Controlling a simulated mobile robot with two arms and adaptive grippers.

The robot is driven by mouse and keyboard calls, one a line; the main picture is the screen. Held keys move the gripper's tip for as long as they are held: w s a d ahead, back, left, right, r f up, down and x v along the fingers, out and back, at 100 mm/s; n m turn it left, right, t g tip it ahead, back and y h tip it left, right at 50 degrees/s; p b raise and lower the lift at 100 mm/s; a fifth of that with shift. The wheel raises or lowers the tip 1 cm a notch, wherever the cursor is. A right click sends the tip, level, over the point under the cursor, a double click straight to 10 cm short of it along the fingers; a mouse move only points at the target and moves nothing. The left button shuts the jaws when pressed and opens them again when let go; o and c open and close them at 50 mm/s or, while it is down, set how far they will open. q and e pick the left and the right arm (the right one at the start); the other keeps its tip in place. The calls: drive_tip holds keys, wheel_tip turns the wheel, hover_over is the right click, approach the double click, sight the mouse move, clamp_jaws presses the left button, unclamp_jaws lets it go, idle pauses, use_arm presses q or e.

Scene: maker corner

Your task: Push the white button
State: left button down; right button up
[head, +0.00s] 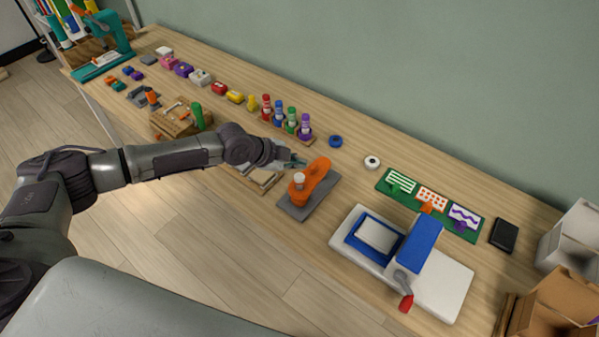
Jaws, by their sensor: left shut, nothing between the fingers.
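A row of small coloured button boxes runs along the back left of the table. Among them is a white one (200,77) between a purple box (183,69) and a red box (218,88). Another small white block (163,51) lies at the row's far end. I cannot tell which is the white button. My left gripper (297,162) is shut and empty, above the table beside an orange press-like tool (317,180) with a white knob, well to the right of the white boxes. My right gripper is not in view.
A rack of coloured bottles (291,122) stands behind my left gripper. A wooden box (178,120) with a green handle is near the front edge. A white and blue machine (445,285) stands at the right, with a green stencil board (460,226) behind it.

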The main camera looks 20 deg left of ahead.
use_arm(q)
wheel_tip(320, 180, up, 3)
drive_tip(key=shift+f+p, duration=0.1)
drive_tip(key=shift+p, duration=0.7)
